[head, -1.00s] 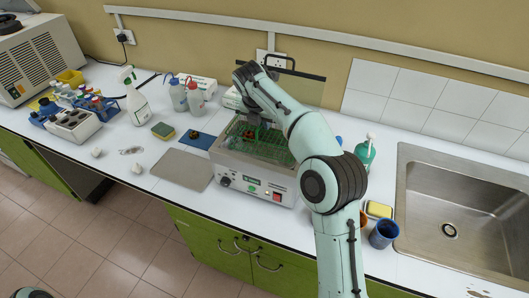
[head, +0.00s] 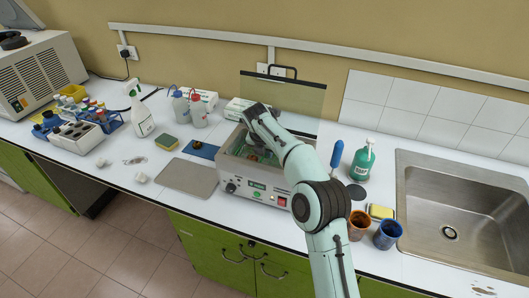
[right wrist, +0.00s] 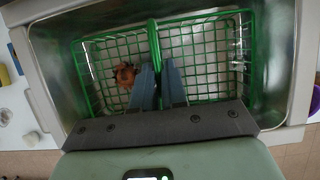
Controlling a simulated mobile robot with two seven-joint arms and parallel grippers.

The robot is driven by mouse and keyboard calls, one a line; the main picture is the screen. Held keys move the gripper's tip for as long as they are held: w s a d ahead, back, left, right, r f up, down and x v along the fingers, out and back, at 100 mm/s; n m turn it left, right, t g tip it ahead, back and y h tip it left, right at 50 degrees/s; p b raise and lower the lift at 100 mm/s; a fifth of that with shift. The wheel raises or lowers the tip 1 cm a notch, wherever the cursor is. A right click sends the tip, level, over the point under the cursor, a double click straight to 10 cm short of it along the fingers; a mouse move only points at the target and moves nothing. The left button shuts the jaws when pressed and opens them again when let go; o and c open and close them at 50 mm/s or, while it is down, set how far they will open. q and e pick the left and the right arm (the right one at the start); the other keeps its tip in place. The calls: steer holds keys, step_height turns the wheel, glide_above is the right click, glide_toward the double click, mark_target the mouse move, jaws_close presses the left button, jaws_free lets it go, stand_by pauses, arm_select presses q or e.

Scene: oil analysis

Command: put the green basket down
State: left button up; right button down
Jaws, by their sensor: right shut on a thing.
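The green wire basket (right wrist: 153,42) is in the steel well of the water bath (head: 240,187), its walls close to the well's sides. An orange-brown object (right wrist: 124,75) sits inside it at the left. My right gripper (right wrist: 158,70) is shut on the basket's green handle bar, above the middle of the basket. In the head view my right forearm and wrist hide much of the well, and only a little of the basket (head: 262,157) shows. Whether its bottom touches the well floor is hard to tell. My left gripper is not in view.
The bath's clear lid (head: 305,98) stands raised behind it. A grey mat (head: 187,178) lies to the left. A green bottle (head: 362,160), an orange cup (head: 359,225), a blue cup (head: 388,234) and the sink (head: 465,200) are to the right.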

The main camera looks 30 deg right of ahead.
steer(key=shift+w+d, duration=0.25)
steer(key=shift+d, duration=0.15)
steer(key=c, duration=1.2)
jaws_free()
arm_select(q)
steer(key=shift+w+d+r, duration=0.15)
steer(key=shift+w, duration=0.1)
arm_select(e)
steer(key=shift+o, duration=0.2)
steer(key=shift+s+a, duration=0.1)
steer(key=shift+a, duration=0.05)
steer(key=shift+r, duration=0.15)
steer(key=shift+a+r, duration=0.1)
steer(key=shift+r, duration=0.25)
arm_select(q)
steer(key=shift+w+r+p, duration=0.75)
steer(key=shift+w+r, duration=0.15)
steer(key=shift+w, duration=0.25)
arm_select(e)
steer(key=v, duration=1.1)
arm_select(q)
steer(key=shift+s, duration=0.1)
arm_select(e)
steer(key=shift+s+a+f, duration=0.1)
steer(key=shift+s, duration=0.05)
